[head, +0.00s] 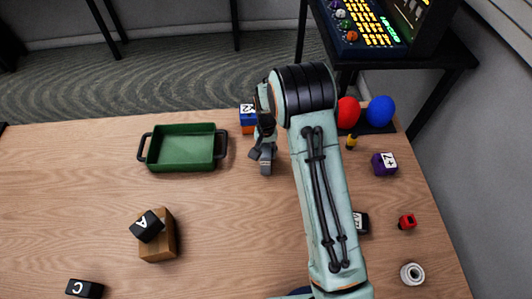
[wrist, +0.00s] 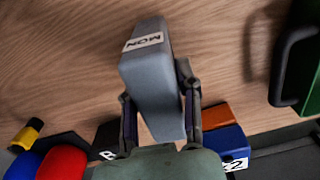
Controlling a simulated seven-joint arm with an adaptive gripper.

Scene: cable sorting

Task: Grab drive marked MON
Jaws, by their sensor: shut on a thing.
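The grey drive marked MON (wrist: 152,75) is a pale grey block with a white label near its far end. It sits between the two fingers of my gripper (wrist: 155,88), which is shut on it. In the head view my gripper (head: 264,146) is over the table, right of the green tray, and the grey drive (head: 262,158) shows below it, partly covered by the fingers. The gap between the drive and the table is hard to judge.
A green tray (head: 182,168) stands empty. Blue and orange blocks (head: 248,117) lie behind my gripper. A black block marked A (head: 147,226) rests on a brown box (head: 158,248). A purple block (head: 384,164) and red block (head: 407,222) are right.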

